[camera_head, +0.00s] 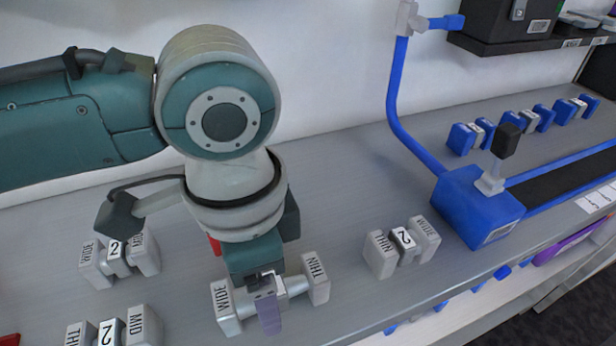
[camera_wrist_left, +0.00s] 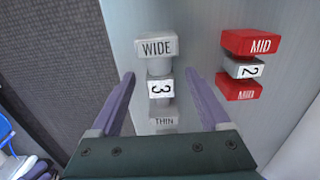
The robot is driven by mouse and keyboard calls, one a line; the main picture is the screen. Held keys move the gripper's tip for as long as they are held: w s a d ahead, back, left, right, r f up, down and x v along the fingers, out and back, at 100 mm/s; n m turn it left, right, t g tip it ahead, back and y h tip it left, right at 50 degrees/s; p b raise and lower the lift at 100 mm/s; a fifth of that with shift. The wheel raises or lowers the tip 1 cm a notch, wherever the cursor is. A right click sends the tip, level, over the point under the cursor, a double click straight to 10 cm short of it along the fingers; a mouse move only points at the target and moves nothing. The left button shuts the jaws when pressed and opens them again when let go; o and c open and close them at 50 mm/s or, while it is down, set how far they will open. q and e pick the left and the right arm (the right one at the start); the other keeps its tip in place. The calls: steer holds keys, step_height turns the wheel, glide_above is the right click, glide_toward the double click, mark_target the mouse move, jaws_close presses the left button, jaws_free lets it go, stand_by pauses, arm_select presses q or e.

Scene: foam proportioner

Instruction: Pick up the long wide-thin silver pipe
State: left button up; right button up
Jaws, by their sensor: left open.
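The long silver pipe (camera_head: 225,308) lies on the grey shelf below my left gripper in the head view. One end block reads WIDE and the other THIN. In the left wrist view the pipe (camera_wrist_left: 157,47) lies lengthwise between the fingers, with a white label 3 on its middle. My left gripper (camera_head: 266,305) is open, with one purple finger in front of the pipe's middle. In the left wrist view its fingers (camera_wrist_left: 160,75) stand on either side of the pipe, with gaps visible. The head view hides the far finger and the pipe's label. My right gripper is not in view.
A red MID pipe (camera_wrist_left: 245,68) lies beside the gripper. A blue stand (camera_head: 478,205) is at right.

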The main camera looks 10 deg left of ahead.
arm_select(q)
steer(key=shift+f, duration=0.85)
steer(key=shift+c, duration=0.3)
jaws_close()
